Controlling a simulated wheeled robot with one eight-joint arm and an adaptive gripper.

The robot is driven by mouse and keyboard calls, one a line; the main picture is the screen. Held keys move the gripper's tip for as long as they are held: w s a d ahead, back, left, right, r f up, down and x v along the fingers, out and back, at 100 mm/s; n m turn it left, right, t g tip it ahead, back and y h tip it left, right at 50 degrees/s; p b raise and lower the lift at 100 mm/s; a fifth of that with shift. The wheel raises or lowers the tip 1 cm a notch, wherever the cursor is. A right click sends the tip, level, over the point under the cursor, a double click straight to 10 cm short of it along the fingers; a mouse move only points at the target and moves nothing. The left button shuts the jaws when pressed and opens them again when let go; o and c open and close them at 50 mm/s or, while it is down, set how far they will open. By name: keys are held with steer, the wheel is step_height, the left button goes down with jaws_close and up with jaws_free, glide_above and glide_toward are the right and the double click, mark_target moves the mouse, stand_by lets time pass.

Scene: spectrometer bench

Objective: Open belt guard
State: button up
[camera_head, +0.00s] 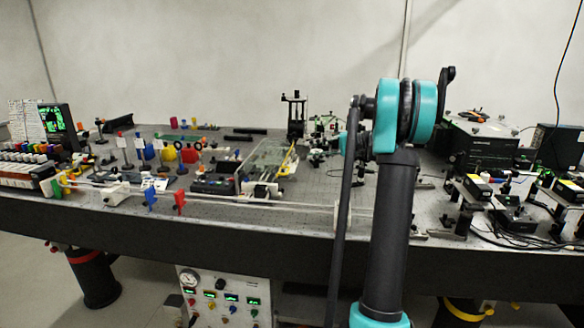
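I cannot tell for certain which part is the belt guard. A long, thin, pale, partly see-through strip (270,203) runs along the front edge of the bench, from near the colored parts at left to behind my arm. A clear panel (266,158) with a yellow bar along its right side stands behind it, near the middle of the bench. Whether either is open or shut does not show clearly. My arm stands upright at right of center and hides part of the bench. My gripper is not in view.
The dark bench (330,185) holds many small optics. Blue (151,198) and red (180,201) upright pieces stand near the strip. Black instruments (484,142) and cables crowd the right. A control panel (222,298) sits below the front edge.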

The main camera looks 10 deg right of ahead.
step_height(320, 180, down, 8)
steer(key=x, duration=0.6)
steer(key=shift+w+a, duration=0.3)
steer(key=shift+w, duration=0.1)
steer(key=shift+w+a+f, duration=0.1)
steer(key=shift+w+a, duration=0.05)
steer(key=shift+a, duration=0.2)
jaws_close()
